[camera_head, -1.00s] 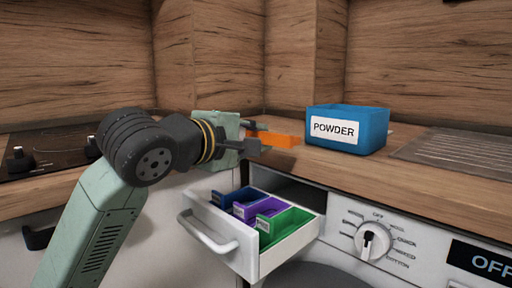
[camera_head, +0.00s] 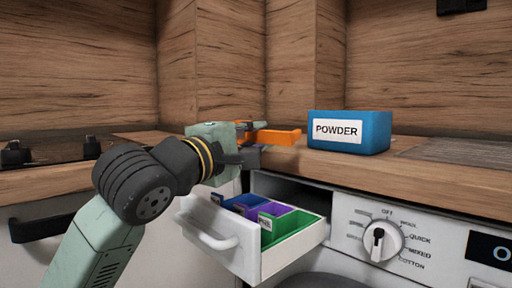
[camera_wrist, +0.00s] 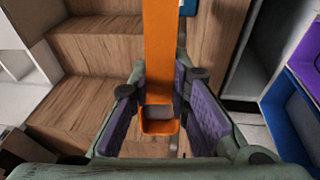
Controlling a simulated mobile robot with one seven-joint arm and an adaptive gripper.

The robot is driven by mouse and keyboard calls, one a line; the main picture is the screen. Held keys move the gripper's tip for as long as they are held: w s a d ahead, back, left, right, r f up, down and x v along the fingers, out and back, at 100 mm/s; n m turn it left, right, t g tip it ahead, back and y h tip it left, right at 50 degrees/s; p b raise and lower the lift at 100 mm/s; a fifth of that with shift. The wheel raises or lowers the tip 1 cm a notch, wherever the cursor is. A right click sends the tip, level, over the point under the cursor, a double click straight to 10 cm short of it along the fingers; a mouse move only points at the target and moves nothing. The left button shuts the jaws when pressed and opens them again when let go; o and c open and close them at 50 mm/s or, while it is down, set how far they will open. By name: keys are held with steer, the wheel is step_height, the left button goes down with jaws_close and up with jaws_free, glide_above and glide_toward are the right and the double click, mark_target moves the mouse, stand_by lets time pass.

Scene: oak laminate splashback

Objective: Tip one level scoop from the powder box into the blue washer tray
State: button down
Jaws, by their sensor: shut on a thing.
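My gripper (camera_wrist: 160,108) is shut on an orange scoop (camera_wrist: 160,45), with its purple pads on either side. The scoop also shows in the head view (camera_head: 278,137), just above the counter edge and left of the powder box (camera_head: 349,133). Whether it holds powder is unclear. The blue powder box stands upright on the counter; its inside is hidden from this low angle. The blue washer tray (camera_head: 238,201) is the far-left compartment in the open drawer, right of and below my gripper. It also shows at the right of the wrist view (camera_wrist: 291,112).
The white drawer (camera_head: 262,264) is pulled out below the counter, with purple (camera_head: 262,210) and green (camera_head: 293,223) compartments beside the blue one. A hob (camera_head: 55,152) lies at left. The washer dial (camera_head: 378,241) is right of the drawer. Wooden walls stand behind.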

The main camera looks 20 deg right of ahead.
steer(key=shift+a+t+h+b, duration=0.1)
steer(key=shift+t+h+b, duration=0.35)
steer(key=shift+b, duration=0.45)
stand_by(0.7)
steer(key=shift+s+a, duration=0.2)
steer(key=shift+a, duration=0.05)
steer(key=shift+d, duration=0.1)
steer(key=shift+w+d, duration=0.15)
steer(key=shift+w, duration=0.05)
stand_by(0.4)
